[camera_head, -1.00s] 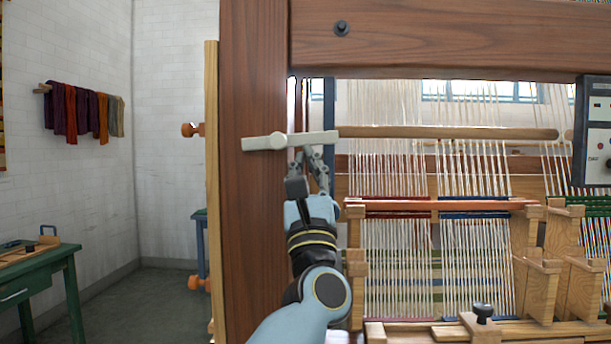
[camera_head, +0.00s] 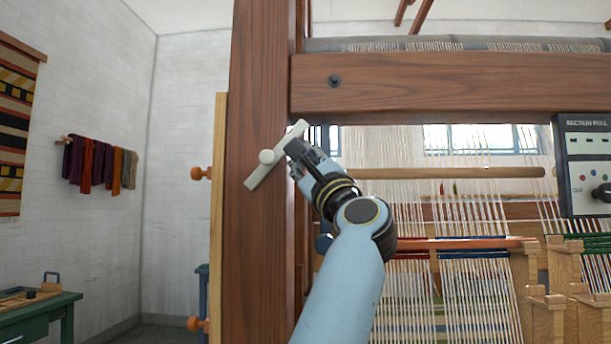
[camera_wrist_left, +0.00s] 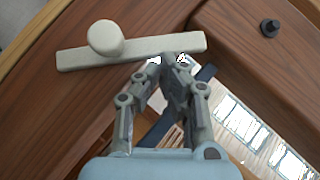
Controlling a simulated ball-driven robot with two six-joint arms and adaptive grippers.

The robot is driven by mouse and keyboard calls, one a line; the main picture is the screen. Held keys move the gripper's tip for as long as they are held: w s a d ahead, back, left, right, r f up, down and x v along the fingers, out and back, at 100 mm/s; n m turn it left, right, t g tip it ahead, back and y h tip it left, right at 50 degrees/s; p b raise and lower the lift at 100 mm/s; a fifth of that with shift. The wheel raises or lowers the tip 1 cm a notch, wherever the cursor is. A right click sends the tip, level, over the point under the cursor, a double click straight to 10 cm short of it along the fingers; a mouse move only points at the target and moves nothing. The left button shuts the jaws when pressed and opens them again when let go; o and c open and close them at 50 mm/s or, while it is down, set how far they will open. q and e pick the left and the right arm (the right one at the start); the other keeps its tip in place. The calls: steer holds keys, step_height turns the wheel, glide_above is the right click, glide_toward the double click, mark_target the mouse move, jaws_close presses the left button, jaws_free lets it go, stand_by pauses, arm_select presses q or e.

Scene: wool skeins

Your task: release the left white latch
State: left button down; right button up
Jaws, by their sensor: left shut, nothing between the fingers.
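The left white latch (camera_head: 266,157) is a pale bar with a round knob, mounted on the dark wooden loom post (camera_head: 262,80). It stands diagonally, its right end up and its left end down. In the left wrist view the latch (camera_wrist_left: 140,50) crosses the top, its knob near the left end. My left gripper (camera_head: 293,147) is shut and empty, just below the latch's upper right arm. In the left wrist view its fingertips (camera_wrist_left: 172,60) meet at the bar's lower edge near its right end and appear to touch it. My right gripper is not in view.
A wooden crossbeam (camera_head: 430,85) with a dark bolt runs right from the post. Warp threads (camera_head: 400,160) hang behind my arm. A control box (camera_head: 585,165) is at the right edge. Left of the post is open room, with a green table (camera_head: 40,315) at the lower left.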

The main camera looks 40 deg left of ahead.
arm_select(q)
steer(key=shift+s+a+r, duration=0.2)
steer(key=shift+a+r, duration=0.1)
steer(key=shift+r, duration=0.3)
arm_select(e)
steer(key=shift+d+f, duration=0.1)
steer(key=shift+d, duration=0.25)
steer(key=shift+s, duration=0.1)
